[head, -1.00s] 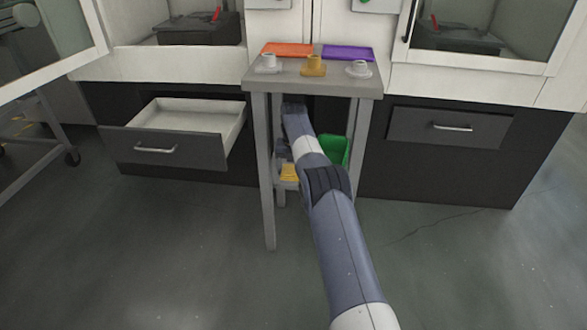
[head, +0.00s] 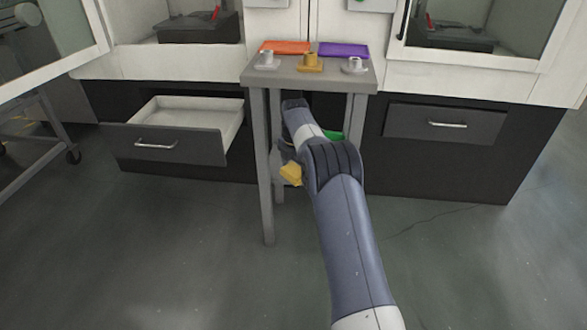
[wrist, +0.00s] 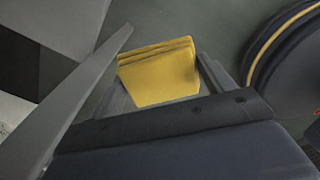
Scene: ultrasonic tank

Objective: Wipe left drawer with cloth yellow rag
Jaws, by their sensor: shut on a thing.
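The yellow rag (head: 291,173) is in my gripper (head: 287,158), in front of the small grey table's lower part. In the wrist view the folded yellow rag (wrist: 160,75) sits between the fingers of my gripper (wrist: 158,85), which is shut on it. The left drawer (head: 165,147) is pulled out, with a dark front, a silver handle and a white interior that looks empty from here. My gripper is to the right of the drawer, apart from it. My arm hides part of the space under the table.
The right drawer (head: 440,123) is closed. Table legs stand close to my gripper. The floor at left front is clear.

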